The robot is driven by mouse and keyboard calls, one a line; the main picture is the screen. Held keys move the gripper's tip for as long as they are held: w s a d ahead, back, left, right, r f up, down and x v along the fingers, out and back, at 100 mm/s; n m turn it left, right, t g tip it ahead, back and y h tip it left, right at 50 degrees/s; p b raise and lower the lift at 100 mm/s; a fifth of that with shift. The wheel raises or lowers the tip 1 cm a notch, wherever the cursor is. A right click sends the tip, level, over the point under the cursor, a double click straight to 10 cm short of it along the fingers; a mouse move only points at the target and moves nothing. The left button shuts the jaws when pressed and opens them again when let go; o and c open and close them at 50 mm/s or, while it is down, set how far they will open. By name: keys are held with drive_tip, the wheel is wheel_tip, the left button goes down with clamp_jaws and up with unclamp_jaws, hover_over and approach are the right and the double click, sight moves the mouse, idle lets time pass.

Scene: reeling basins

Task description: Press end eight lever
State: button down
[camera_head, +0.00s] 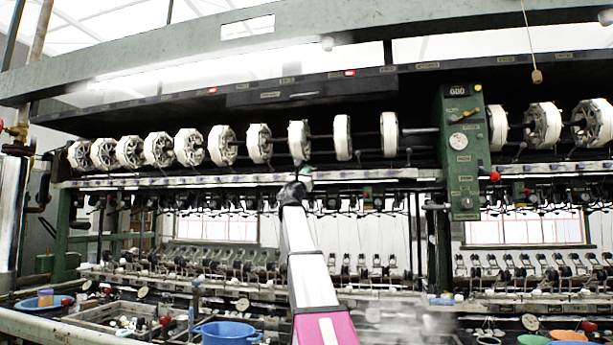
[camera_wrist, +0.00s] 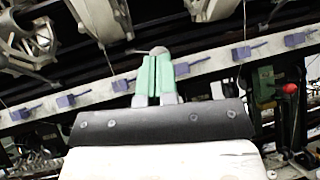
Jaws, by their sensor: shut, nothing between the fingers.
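My gripper (camera_wrist: 158,58) is shut and empty, its two green fingers side by side. In the wrist view the fingertips overlap a pale rail (camera_wrist: 212,62) that carries several small purple levers. One lever (camera_wrist: 185,69) is just right of the fingers and another (camera_wrist: 122,85) is just left of them. I cannot read any number, so I cannot tell which lever is end eight. Contact between the fingers and a lever cannot be made out. In the head view my gripper (camera_head: 306,174) is at the pale rail (camera_head: 240,180) below the row of reels, and my arm hides part of the machine.
Several white reels (camera_head: 222,145) hang above the rail. Basins and a blue tub (camera_head: 228,332) lie below.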

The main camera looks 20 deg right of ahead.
drive_tip(key=shift+r, duration=0.2)
wheel_tip(320, 180, up, 4)
drive_tip(key=shift+s+a+f+n+g+y, duration=0.1)
drive_tip(key=shift+n+g+y, duration=0.2)
drive_tip(key=shift+y, duration=0.3)
drive_tip(key=shift+s+r+n+g+y, duration=0.1)
drive_tip(key=shift+n+g+y, duration=0.15)
drive_tip(key=shift+y, duration=0.35)
drive_tip(key=s+a+f, duration=0.2)
drive_tip(key=s+a, duration=0.7)
drive_tip(key=shift+s+a+f, duration=0.3)
drive_tip(key=shift+a+f, duration=0.1)
